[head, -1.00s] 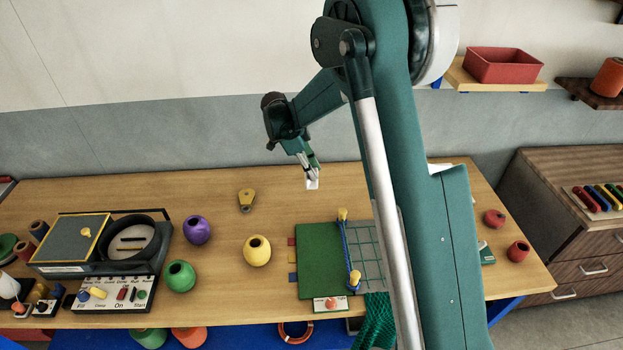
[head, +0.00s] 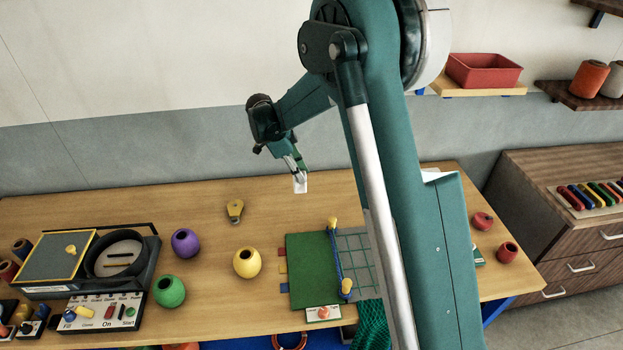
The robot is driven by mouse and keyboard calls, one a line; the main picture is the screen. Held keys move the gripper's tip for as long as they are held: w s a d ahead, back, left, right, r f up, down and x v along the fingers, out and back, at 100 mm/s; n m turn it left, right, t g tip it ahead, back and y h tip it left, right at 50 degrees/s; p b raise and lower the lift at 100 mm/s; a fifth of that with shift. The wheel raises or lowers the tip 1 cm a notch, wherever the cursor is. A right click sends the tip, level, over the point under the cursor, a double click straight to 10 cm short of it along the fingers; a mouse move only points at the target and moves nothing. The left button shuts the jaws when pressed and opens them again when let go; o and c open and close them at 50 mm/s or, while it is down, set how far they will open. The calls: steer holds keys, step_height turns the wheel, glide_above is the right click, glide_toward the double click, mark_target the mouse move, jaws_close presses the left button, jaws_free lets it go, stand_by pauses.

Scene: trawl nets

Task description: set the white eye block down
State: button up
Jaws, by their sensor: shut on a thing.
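My gripper (head: 298,174) is shut on the white eye block (head: 300,186), a small white piece at its fingertips. The block is held up in the air, in front of the wall and the back edge of the wooden table (head: 200,210). Its underside is clear of anything I can see. How the fingers sit around the block is too small to tell.
Below are a yellow pulley-like piece (head: 235,209), purple (head: 186,242), yellow (head: 247,262) and green (head: 169,291) floats, and a green board (head: 308,262) with a net grid and blue cord. A machine (head: 60,262) stands left. Bare tabletop lies behind the board.

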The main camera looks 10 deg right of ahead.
steer(key=d, duration=2.6)
steer(key=shift+r, duration=0.15)
step_height(320, 180, down, 6)
steer(key=shift+f, duration=2)
steer(key=shift+f+b, duration=0.15)
steer(key=shift+b, duration=0.25)
steer(key=o, duration=1)
steer(key=shift+c, duration=0.2)
